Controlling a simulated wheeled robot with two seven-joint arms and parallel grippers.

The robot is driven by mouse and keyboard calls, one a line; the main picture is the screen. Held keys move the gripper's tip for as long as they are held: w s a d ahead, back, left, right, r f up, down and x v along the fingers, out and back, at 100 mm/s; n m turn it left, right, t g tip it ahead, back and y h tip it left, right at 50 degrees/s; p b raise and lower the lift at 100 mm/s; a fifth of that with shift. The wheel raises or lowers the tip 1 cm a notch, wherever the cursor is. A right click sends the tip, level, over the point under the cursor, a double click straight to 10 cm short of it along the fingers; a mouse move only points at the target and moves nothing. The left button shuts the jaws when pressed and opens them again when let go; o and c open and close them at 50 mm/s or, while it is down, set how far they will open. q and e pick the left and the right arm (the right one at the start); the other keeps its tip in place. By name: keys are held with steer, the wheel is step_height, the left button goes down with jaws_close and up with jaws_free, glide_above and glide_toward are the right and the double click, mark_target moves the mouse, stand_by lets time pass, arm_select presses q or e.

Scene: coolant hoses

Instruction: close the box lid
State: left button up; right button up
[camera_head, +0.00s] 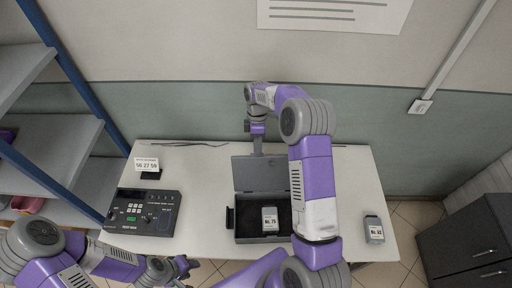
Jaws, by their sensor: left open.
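The box (285,238) is a dark grey case on the white table, with a black inside. Its grey lid (259,172) stands open at the back edge. A grey block labelled No. 75 (270,219) is inside the box. My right arm reaches over the box's right side, hiding part of it. My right gripper (257,150) points down just behind the lid's upper edge; whether it touches the lid or how its fingers stand cannot be told. My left gripper (188,267) is open and empty, low at the table's front edge, left of the box.
A black control device (143,212) and a small display (147,164) stand on the table's left. A second labelled block (374,229) stands at the right. A blue-framed shelf (75,85) is at the left, a dark cabinet (465,240) at the right. The table's back left is mostly clear.

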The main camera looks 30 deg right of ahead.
mark_target(257, 155)
steer(key=shift+x, duration=1.8)
steer(key=shift+w+f, duration=0.1)
steer(key=shift+w, duration=0.1)
steer(key=shift+c, duration=0.2)
jaws_close()
